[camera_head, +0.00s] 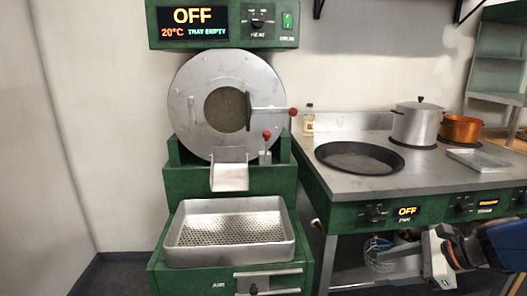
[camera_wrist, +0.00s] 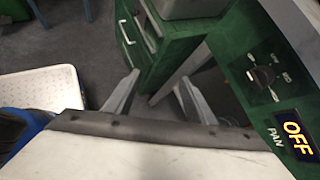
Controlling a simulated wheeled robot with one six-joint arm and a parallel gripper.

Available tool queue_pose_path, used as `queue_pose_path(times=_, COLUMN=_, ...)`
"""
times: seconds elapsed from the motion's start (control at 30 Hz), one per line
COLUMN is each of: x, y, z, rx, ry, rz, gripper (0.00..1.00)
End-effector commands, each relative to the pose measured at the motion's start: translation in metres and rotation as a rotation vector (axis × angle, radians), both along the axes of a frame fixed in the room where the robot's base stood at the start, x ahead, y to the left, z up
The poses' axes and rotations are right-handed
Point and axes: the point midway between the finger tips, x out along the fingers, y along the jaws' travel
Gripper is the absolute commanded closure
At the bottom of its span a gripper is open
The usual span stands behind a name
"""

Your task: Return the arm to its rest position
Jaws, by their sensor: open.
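My gripper (camera_wrist: 158,98) is open and empty in the wrist view, with its two grey fingers apart above the dark floor. A green cabinet with drawers (camera_wrist: 140,40) is beyond the fingers, and the pan's knob panel (camera_wrist: 262,78) is at the right. In the head view my arm shows at the lower right, in front of the stove counter's front; the fingertips are not clear there.
The roaster drum (camera_head: 226,105) stands above an empty perforated tray (camera_head: 230,232). The stove counter (camera_head: 432,172) holds a black pan (camera_head: 359,158), a steel pot (camera_head: 416,124), a copper pot (camera_head: 460,130) and a flat tray (camera_head: 478,160). A wire basket (camera_head: 378,255) is below the counter.

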Motion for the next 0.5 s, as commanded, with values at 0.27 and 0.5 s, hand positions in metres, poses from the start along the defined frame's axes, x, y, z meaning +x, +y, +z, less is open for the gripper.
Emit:
queue_pose_path(times=0.27, x=-0.048, y=0.041, z=-0.009, rx=-0.380, ry=-0.127, rz=0.457, gripper=0.50)
queue_pose_path(times=0.5, x=-0.083, y=0.050, z=-0.011, rx=-0.694, ry=-0.265, rz=0.852, gripper=0.50)
